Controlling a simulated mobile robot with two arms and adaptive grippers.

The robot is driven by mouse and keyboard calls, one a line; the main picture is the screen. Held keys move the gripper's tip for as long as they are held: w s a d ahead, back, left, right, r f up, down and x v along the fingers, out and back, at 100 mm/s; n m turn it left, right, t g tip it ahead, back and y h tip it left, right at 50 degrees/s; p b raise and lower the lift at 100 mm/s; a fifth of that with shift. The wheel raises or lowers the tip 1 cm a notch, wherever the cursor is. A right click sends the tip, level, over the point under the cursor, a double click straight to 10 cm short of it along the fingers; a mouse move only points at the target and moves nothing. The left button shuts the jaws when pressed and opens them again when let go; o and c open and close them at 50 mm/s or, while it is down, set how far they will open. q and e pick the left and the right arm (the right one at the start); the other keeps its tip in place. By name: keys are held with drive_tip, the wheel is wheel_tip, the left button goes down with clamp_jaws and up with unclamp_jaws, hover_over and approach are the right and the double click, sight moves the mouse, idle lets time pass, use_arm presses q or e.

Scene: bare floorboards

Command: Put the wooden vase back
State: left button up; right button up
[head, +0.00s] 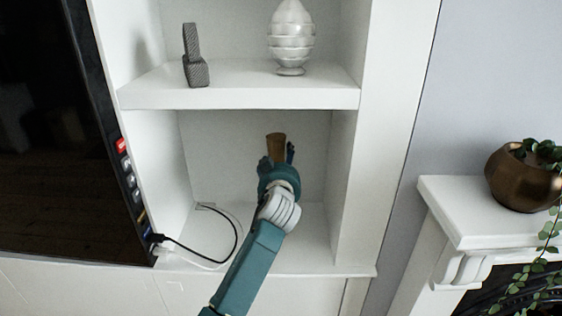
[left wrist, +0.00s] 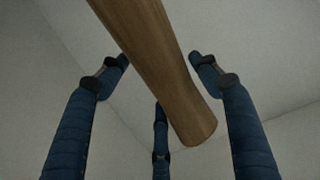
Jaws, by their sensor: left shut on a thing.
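The wooden vase (head: 276,145) is a brown, narrow piece inside the lower shelf compartment; its top shows above my left gripper (head: 277,160) in the head view. In the left wrist view the vase (left wrist: 160,65) runs from the top edge down to a rounded end, between the dark blue fingers of my left gripper (left wrist: 160,80). The gripper is shut on the vase. In the head view the hand hides the lower part of the vase, so I cannot tell whether it touches the shelf floor. My right gripper is in neither view.
The white lower compartment (head: 313,254) has side walls and a shelf board (head: 240,97) above. On that board stand a grey ornament (head: 194,66) and a silver ribbed vase (head: 291,42). Cables (head: 222,252) lie at lower left beside a black screen (head: 50,130). A mantel (head: 470,205) bears a potted plant (head: 523,172).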

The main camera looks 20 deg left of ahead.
use_arm(q)
drive_tip(key=o, duration=1.9)
drive_tip(key=shift+o, duration=0.2)
drive_tip(key=b+v, duration=0.2)
drive_tip(key=v, duration=1)
drive_tip(key=shift+r, duration=0.15)
